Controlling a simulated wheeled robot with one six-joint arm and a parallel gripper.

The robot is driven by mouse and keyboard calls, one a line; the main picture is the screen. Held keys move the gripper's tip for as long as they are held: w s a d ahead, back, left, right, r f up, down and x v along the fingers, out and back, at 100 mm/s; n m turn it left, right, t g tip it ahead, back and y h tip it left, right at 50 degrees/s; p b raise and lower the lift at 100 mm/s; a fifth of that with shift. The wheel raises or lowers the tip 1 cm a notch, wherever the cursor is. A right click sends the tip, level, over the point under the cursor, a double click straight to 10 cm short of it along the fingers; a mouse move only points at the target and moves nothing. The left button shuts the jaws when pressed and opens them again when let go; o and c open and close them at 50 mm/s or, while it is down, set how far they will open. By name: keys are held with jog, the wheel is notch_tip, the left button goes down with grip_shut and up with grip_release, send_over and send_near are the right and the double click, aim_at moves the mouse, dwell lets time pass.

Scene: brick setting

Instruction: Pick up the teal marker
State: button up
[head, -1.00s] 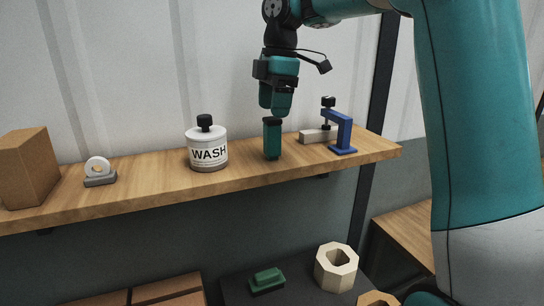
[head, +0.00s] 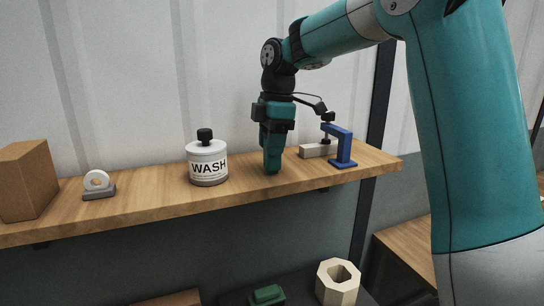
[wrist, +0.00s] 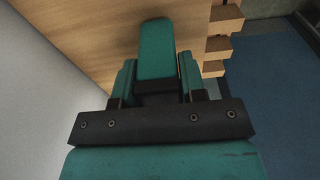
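The teal marker (head: 272,163) stands upright on the wooden shelf (head: 125,203), right of the WASH bottle. My gripper (head: 273,146) points straight down over it, so its upper part is hidden in the head view and only its lower part shows. In the wrist view the marker (wrist: 157,50) lies between the two teal fingers of my gripper (wrist: 158,78). The fingers are apart, one on each side of it. Any gap between fingers and marker is too small to make out clearly.
The white WASH bottle (head: 207,164) stands left of the marker. A blue clamp (head: 341,146) with a pale bar (head: 318,150) stands close on the right. A brown box (head: 27,180) and a white ring on a grey base (head: 98,184) are farther left.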

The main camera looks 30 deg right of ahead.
jog(key=shift+r, duration=0.15)
notch_tip(320, 180, up, 20)
jog(key=p, duration=1.3)
jog(key=shift+o, duration=1)
jog(key=shift+f, duration=0.25)
